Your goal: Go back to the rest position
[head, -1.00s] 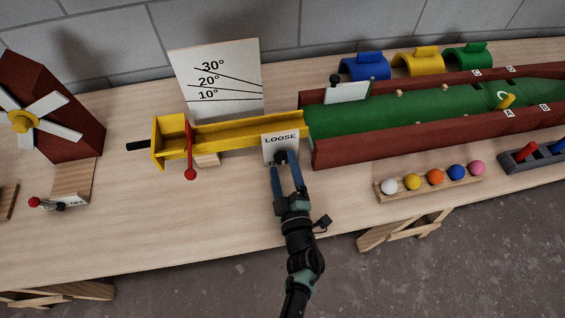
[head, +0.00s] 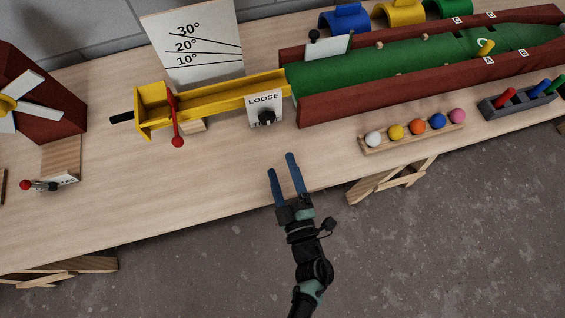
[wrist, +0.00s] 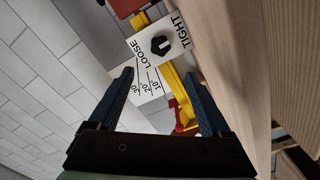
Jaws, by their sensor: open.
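My gripper (head: 282,163) is open and empty in the head view, in front of the table's near edge area and apart from the loose/tight dial. Its two blue fingers also show in the wrist view (wrist: 162,88), with nothing between them. The black dial knob (head: 267,118) sits on a white plate (head: 258,101) by the yellow chute (head: 222,100). In the wrist view the knob (wrist: 162,45) shows with the words LOOSE and TIGHT.
A rack of coloured balls (head: 412,137) lies to the right of my gripper. The green lane (head: 390,70) with red walls, the angle board (head: 195,45) and the windmill (head: 40,100) stand behind. The front middle of the wooden table (head: 190,200) is clear.

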